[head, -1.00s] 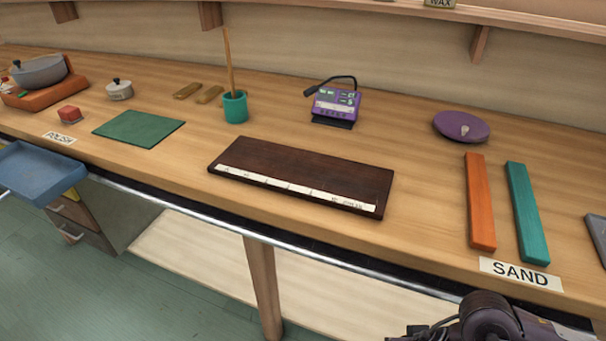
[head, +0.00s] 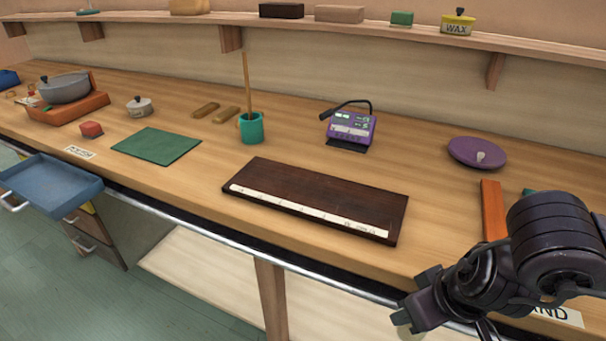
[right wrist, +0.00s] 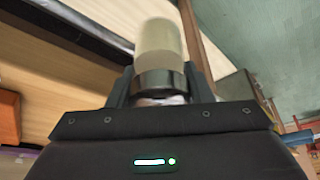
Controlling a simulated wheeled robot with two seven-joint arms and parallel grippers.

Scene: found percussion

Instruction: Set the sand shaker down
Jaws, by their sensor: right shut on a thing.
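My right gripper (head: 418,312) is at the lower right of the head view, in front of the bench edge. In the right wrist view, my right gripper (right wrist: 158,88) is shut on a pale cream cylinder with a dark shiny band, which I take for the sand shaker (right wrist: 160,45). In the head view only a small pale part of the shaker (head: 402,319) shows beside the gripper. The SAND label (head: 560,316) on the bench is partly hidden by my right arm. My left gripper is not in view.
A dark brown board (head: 315,197) with a white strip lies mid-bench. An orange bar (head: 493,210) and a mostly hidden teal bar (head: 528,192) lie at the right. A purple disc (head: 477,152) and a purple device (head: 349,128) stand behind. Bare wood (head: 435,195) lies between board and orange bar.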

